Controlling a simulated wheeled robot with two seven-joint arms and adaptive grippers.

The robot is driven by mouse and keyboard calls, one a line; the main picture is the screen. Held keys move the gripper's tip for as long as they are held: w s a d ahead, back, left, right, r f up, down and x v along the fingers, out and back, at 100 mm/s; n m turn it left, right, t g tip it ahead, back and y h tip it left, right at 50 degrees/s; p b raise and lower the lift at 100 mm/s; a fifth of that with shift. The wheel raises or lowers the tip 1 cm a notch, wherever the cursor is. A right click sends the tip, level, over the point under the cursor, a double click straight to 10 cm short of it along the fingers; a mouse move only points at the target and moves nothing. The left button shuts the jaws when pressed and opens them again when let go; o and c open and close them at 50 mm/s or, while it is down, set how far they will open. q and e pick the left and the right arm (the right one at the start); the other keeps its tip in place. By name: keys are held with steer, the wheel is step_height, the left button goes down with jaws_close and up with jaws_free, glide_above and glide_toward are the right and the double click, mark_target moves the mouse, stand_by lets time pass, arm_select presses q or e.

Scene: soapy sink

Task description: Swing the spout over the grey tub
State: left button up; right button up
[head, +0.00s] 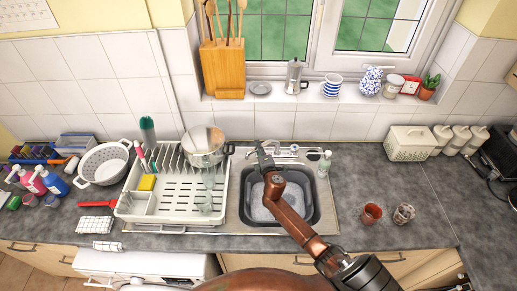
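The grey tub (314,211) sits in the sink, with pale suds or water inside. The chrome tap (293,153) stands behind the tub at the sink's back edge. The spout is too small and too close to my gripper for me to tell exactly where its tip points. My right arm reaches up across the tub from the lower right. My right gripper (263,154) is at the tub's back left, close to the left end of the tap. I cannot tell whether it touches the spout or how far its fingers are apart. My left gripper is out of view.
A white dish rack (165,207) with a steel pot (203,146) stands left of the sink. A soap bottle (325,163) stands right of the tap.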

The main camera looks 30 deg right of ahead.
steer(key=c, duration=0.3)
jaws_close()
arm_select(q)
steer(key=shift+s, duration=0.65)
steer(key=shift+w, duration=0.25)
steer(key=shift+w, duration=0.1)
